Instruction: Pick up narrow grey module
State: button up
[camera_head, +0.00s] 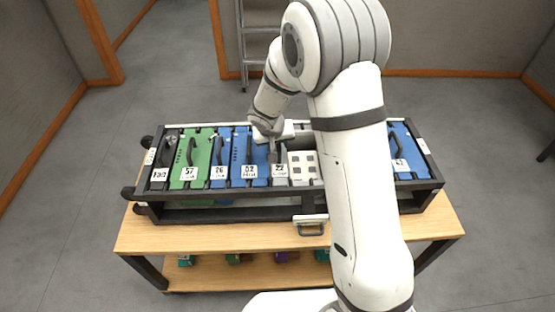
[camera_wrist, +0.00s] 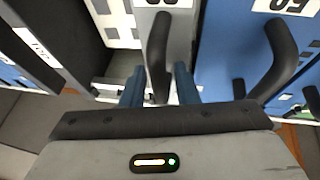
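The narrow grey module (camera_head: 280,172) sits upright in the rack, between a blue module and a pale module with white squares. In the wrist view the grey module (camera_wrist: 182,40) shows its dark curved handle (camera_wrist: 160,50) and part of a white label at the top edge. My gripper (camera_wrist: 160,86) is open, with one blue finger on each side of the handle's lower end. A small gap shows on both sides, so the fingers do not appear to press on it. In the head view my gripper (camera_head: 273,150) is over the grey module, partly hidden by my wrist.
The black rack (camera_head: 240,215) stands on a wooden table (camera_head: 170,235). A blue module (camera_head: 247,155) and the pale module (camera_head: 303,165) stand close on either side. Green (camera_head: 190,165) and far-right blue (camera_head: 403,150) modules also fill it. My arm hides the rack's right-centre part.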

grip_shut()
jog(key=shift+r, duration=0.1)
dwell(1.0)
